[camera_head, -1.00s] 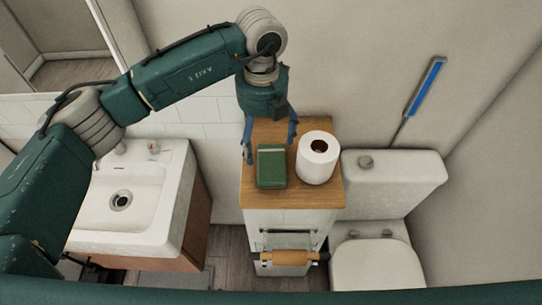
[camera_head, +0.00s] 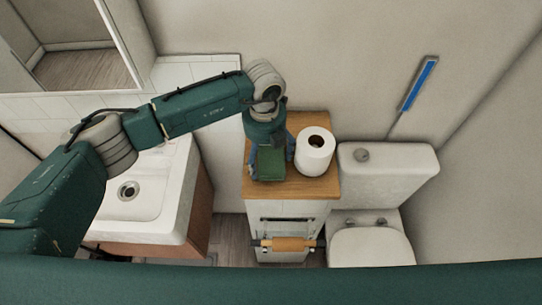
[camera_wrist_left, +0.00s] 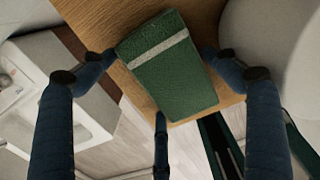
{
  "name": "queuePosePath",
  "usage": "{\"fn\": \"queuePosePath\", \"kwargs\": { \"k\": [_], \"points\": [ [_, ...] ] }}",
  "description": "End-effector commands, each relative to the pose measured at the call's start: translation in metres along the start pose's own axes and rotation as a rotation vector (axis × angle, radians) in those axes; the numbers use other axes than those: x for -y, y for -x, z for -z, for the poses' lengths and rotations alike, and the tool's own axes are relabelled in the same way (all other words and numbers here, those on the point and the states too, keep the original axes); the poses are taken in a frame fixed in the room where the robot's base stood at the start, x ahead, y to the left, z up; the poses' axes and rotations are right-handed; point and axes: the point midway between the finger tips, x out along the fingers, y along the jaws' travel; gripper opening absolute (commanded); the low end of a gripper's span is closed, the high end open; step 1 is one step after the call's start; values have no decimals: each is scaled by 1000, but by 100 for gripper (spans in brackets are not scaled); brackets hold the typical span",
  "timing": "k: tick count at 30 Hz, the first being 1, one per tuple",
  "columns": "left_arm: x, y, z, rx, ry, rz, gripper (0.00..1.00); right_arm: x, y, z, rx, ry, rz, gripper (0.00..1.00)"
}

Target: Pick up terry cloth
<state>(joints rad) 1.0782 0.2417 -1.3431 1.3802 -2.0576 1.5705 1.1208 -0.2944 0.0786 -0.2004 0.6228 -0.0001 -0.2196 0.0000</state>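The terry cloth is a green folded block (camera_head: 270,164) on the wooden top of a narrow cabinet in the head view. In the left wrist view the cloth (camera_wrist_left: 172,75) shows a pale stripe near its far end. My left gripper (camera_head: 271,158) points down over the cloth, with blue fingers on either side of it. In the left wrist view the fingers of the left gripper (camera_wrist_left: 160,68) are spread around the cloth, close to its edges, with no clear grip on it. My right gripper is not in view.
A white paper roll (camera_head: 314,152) stands on the wooden top (camera_head: 305,188), close right of the gripper. A sink (camera_head: 150,190) is at left and a toilet (camera_head: 370,247) at right. A roll on a holder (camera_head: 287,244) juts from the cabinet front. The wall is close behind.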

Motion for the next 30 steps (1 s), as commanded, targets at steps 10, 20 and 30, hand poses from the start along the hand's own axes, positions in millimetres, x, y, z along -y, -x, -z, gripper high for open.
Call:
{"fn": "queuePosePath", "kwargs": {
  "k": [10,20,30],
  "points": [
    [0,1,0,0,0,0,55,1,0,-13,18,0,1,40],
    [0,9,-1,2,1,0,55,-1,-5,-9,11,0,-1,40],
    [0,68,-2,7,0,2,55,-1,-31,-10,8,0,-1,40]
  ]
}}
